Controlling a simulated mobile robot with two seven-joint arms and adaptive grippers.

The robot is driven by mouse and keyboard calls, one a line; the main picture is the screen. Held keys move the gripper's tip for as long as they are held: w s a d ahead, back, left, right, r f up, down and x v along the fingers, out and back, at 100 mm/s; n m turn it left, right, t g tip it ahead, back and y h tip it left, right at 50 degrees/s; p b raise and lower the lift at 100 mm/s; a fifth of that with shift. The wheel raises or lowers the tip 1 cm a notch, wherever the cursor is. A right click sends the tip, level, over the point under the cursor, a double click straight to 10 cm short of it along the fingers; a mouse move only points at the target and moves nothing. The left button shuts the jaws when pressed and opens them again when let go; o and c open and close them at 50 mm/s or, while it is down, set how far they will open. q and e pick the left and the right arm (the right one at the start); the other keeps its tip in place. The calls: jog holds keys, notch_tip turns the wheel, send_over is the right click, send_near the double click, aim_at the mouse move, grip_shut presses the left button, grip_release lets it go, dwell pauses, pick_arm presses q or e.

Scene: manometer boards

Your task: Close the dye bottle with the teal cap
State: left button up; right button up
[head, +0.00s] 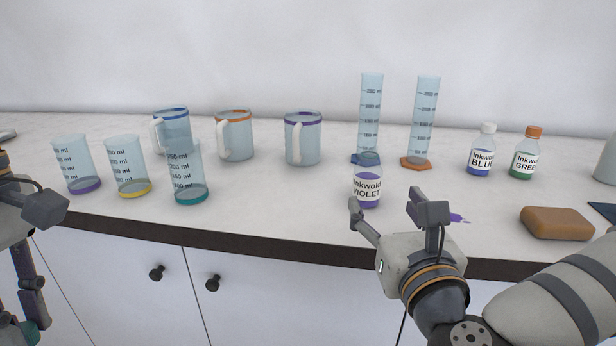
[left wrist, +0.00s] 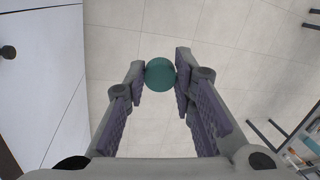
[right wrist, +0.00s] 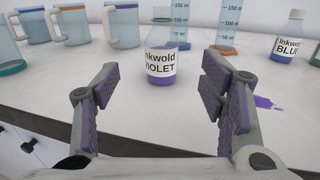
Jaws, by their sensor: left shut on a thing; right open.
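The dye bottle (head: 367,188), labelled Inkwold VIOLET, stands upright on the counter with violet dye low in it. No cap shows on its neck. It also shows upright in the right wrist view (right wrist: 162,65). My right gripper (head: 384,199) is open just in front of the bottle, its fingers to either side and nothing between them. My left gripper (left wrist: 160,78) is shut on the teal cap (left wrist: 160,74), held at the fingertips over the floor. The left gripper hangs below the counter at the head view's left edge, where part of the teal cap (head: 30,332) shows.
Graduated cylinders (head: 369,115) stand behind the bottle. Beakers (head: 127,165) and mugs (head: 303,140) are to the left. Capped blue (head: 481,160) and green (head: 526,160) bottles and a brown block (head: 557,223) are to the right. A violet spill (head: 458,218) lies beside my right gripper.

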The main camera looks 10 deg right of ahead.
aim_at(372, 183)
pick_arm(q)
jog(key=shift+g, duration=0.4)
jog(key=f+b, duration=0.2)
jog(key=f, duration=0.3)
jog(key=shift+w+f, duration=0.1)
jog(key=shift+w, duration=0.1)
pick_arm(e)
jog(key=shift+w+f, duration=0.7)
jog(key=shift+f, duration=0.1)
pick_arm(q)
jog(key=shift+g, duration=0.4)
notch_tip(372, 183, down, 5)
jog(key=b, duration=0.3)
jog(key=shift+w, duration=0.1)
pick_arm(e)
jog(key=shift+w+r, duration=0.4)
jog(key=shift+w, duration=0.35)
jog(key=w, duration=0.3)
jog(key=shift+w+r, duration=0.35)
jog(key=shift+w, duration=0.05)
pick_arm(q)
jog(key=shift+r, duration=0.65)
pick_arm(e)
jog(key=shift+w, duration=0.1)
jog(key=w, duration=0.5)
jog(key=shift+w+d+f+p, duration=0.1)
jog(key=shift+d+f+p, duration=0.2)
jog(key=shift+f+p, duration=0.1)
pick_arm(q)
jog(key=shift+r, duration=0.2)
